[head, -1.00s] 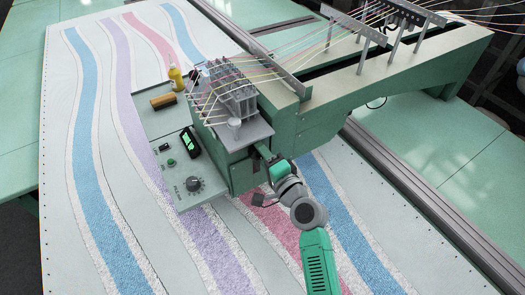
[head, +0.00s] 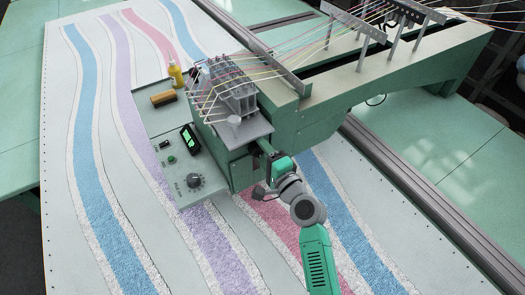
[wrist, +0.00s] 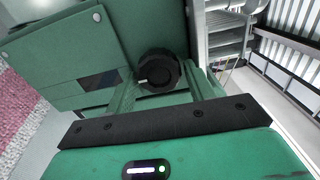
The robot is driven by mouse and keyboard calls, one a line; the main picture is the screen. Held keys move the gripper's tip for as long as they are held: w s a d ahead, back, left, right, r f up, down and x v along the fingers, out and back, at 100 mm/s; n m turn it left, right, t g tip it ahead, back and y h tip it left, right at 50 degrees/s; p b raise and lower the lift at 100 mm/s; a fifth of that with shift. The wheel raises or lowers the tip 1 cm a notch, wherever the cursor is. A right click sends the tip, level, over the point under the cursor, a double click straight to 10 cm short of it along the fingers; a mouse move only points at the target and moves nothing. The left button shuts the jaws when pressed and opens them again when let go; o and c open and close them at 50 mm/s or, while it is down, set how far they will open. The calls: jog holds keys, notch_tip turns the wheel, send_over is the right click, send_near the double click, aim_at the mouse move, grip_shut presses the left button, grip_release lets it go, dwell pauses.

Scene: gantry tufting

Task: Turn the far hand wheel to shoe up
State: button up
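A black round hand wheel (wrist: 168,78) with a pale pointer mark on its left side sits on the green machine housing, in the upper middle of the wrist view. My gripper (wrist: 160,84) has its two green fingers on either side of the wheel. The tips lie close to the rim; whether they press on it is unclear. In the head view my gripper (head: 266,150) reaches the front right side of the tufting head (head: 240,172).
A control panel (head: 177,203) with a knob and a green display juts out left of the head. Coloured yarns run above the gantry beam (head: 370,105). Striped carpet (head: 95,215) lies below.

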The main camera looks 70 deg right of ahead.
jog(key=shift+o, duration=0.9)
jog(key=shift+s, duration=0.1)
jog(key=v, duration=0.8)
jog(key=shift+p, duration=0.4)
